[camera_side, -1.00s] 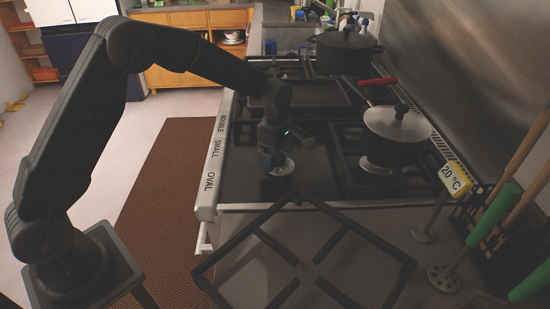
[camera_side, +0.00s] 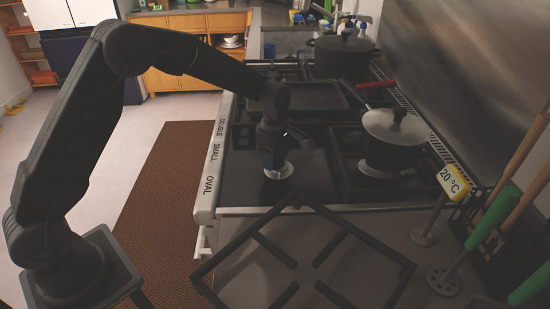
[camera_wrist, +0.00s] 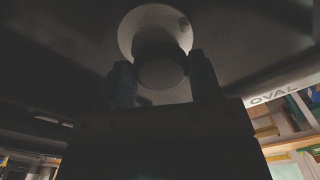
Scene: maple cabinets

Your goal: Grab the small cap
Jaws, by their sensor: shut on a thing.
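A wider pale disc (camera_wrist: 137,30) lies just beyond the cap. In the side view, my gripper (camera_side: 274,160) points down at the front left burner. A pale disc (camera_side: 279,173) shows right under the fingertips there. The fingers hide most of the cap in that view, and I cannot tell whether it touches the disc.
A lidded pot (camera_side: 390,140) stands to the right on the stove, with another pot (camera_side: 345,55) at the back. A loose black grate (camera_side: 250,240) lies in front. A flat griddle (camera_side: 305,97) is behind my gripper. Knob labels (camera_side: 214,155) line the left edge.

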